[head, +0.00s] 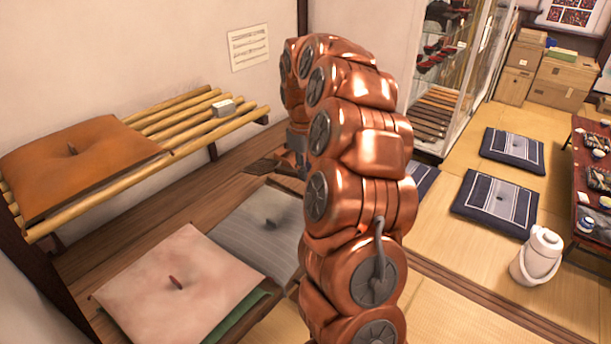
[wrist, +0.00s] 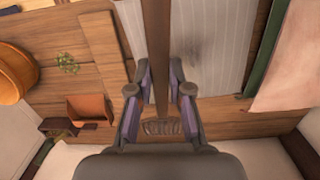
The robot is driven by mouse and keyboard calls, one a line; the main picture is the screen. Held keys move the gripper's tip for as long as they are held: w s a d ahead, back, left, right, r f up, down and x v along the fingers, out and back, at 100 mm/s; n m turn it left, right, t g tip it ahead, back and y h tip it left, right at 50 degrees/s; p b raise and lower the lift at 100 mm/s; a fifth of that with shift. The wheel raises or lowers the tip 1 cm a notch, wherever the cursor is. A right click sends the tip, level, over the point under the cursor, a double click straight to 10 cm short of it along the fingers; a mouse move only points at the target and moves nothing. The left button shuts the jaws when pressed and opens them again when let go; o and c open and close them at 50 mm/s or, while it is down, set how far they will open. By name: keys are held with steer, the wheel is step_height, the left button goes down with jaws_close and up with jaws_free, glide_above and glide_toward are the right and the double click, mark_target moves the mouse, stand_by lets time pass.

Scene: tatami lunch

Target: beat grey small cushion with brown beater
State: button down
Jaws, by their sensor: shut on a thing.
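The grey small cushion (head: 242,232) is pale and striped, with a dark mark near its middle. It lies beyond the pink cushion in the head view, its right side hidden by my arm. It also shows below my gripper in the wrist view (wrist: 219,35). My gripper (wrist: 160,92) is shut on the brown beater (wrist: 158,45), whose shaft runs between the fingers and out of the top of the wrist view, across the grey cushion. I cannot tell whether the beater touches the cushion.
A pink cushion (head: 190,270) lies on a green one nearer the camera. An orange cushion (head: 75,160) and a small pale box (head: 223,107) rest on a bamboo bench (head: 185,125) by the wall. A white pot (head: 540,257) and blue cushions (head: 495,203) are on the tatami at right.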

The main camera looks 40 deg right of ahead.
step_height(320, 180, down, 9)
steer(key=b, duration=0.3)
steer(key=shift+s+b, duration=0.1)
steer(key=shift+b, duration=0.25)
step_height(320, 180, up, 10)
steer(key=p, duration=0.3)
steer(key=shift+f, duration=0.3)
step_height(320, 180, down, 10)
steer(key=b, duration=0.4)
step_height(320, 180, up, 10)
steer(key=p, duration=0.3)
steer(key=shift+p, duration=0.35)
